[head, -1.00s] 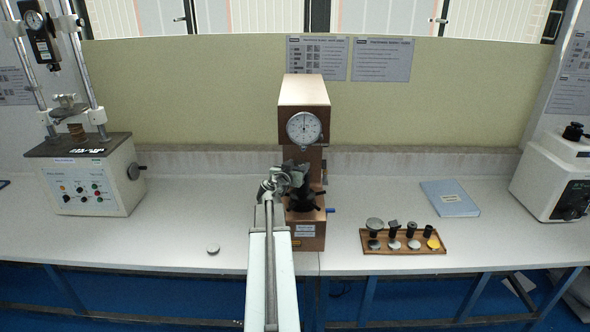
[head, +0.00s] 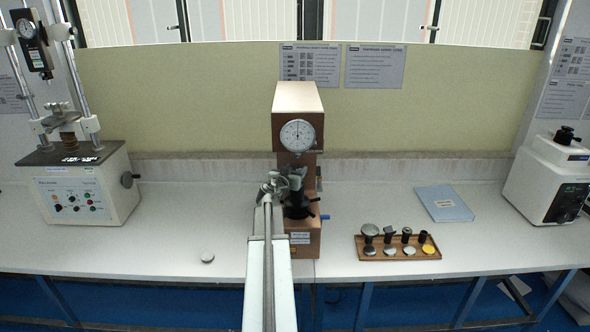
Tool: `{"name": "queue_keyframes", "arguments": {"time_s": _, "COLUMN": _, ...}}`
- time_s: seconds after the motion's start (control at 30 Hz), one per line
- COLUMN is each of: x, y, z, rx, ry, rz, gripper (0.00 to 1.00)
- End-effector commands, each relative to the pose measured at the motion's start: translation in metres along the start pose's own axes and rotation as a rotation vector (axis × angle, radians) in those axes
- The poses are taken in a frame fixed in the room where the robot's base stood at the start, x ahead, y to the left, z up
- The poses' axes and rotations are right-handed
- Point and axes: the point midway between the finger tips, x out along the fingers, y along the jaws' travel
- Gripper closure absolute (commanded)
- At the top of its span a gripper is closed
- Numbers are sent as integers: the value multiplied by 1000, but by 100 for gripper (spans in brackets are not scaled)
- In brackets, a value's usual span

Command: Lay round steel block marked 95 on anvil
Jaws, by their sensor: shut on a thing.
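The copper-brown hardness tester (head: 298,102) with a round dial stands mid-bench. Its dark anvil post (head: 298,211) rises in the opening below the dial. My gripper (head: 294,178) is in that opening, at the height of the anvil's top and below the head. It is shut on what appears to be the round steel block, which jaws and arm almost wholly hide. No 95 mark is readable, and I cannot tell whether the block touches the anvil. A loose round grey disc (head: 207,258) lies on the bench left of my arm; its marking is unreadable.
A wooden tray (head: 397,257) at right holds several dark anvils, grey discs and a yellow disc. A blue book (head: 444,203) lies behind it. A test stand (head: 84,192) stands left, a white machine (head: 545,180) right. The bench between the test stand and the tester is mostly clear.

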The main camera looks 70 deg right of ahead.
Motion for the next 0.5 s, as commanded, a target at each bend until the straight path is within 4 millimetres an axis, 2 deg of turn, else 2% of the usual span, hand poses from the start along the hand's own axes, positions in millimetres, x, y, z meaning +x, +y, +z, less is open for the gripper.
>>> {"name": "queue_keyframes", "arguments": {"time_s": 0.4, "x": 1, "y": 0, "z": 4, "rx": 0, "ry": 0, "rz": 0, "gripper": 100}}
{"name": "queue_keyframes", "arguments": {"time_s": 0.43, "x": 1, "y": 0, "z": 3, "rx": 0, "ry": 0, "rz": 0, "gripper": 42}}
{"name": "queue_keyframes", "arguments": {"time_s": 0.5, "x": 1, "y": 0, "z": 3, "rx": 0, "ry": 0, "rz": 0, "gripper": 25}}
